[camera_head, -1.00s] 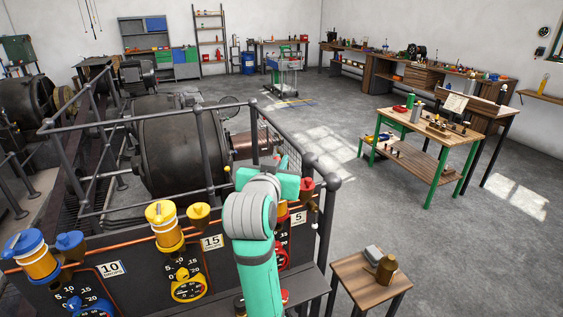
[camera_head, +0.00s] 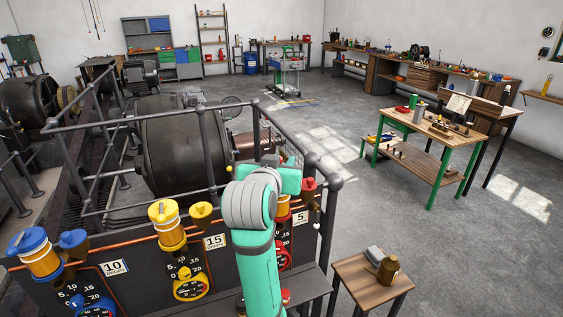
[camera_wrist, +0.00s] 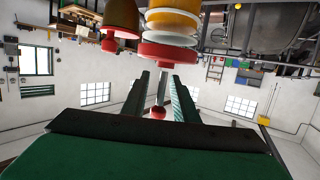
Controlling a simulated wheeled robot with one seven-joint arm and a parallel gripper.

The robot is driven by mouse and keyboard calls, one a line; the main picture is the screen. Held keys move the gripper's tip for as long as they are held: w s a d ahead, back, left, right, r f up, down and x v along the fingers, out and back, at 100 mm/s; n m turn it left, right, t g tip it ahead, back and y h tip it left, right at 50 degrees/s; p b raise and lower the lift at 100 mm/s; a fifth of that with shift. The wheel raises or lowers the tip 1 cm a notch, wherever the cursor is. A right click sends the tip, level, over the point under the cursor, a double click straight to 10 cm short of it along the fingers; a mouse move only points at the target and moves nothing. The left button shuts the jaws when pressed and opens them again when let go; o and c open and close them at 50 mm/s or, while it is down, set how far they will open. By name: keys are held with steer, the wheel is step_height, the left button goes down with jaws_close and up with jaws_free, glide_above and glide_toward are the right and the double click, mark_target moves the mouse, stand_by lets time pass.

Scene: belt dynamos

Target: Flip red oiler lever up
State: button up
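In the head view, my teal arm hides most of the red oiler (camera_head: 283,207), and the lever and fingertips are hidden.
A small red-capped cup (camera_head: 309,187) stands beside the red oiler. The yellow oiler (camera_head: 168,228) and blue oiler (camera_head: 38,256) stand left on the same dark panel, with gauges below. A metal railing (camera_head: 322,215) runs close behind.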

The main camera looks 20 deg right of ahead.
steer(key=v, duration=1)
steer(key=shift+a, duration=0.2)
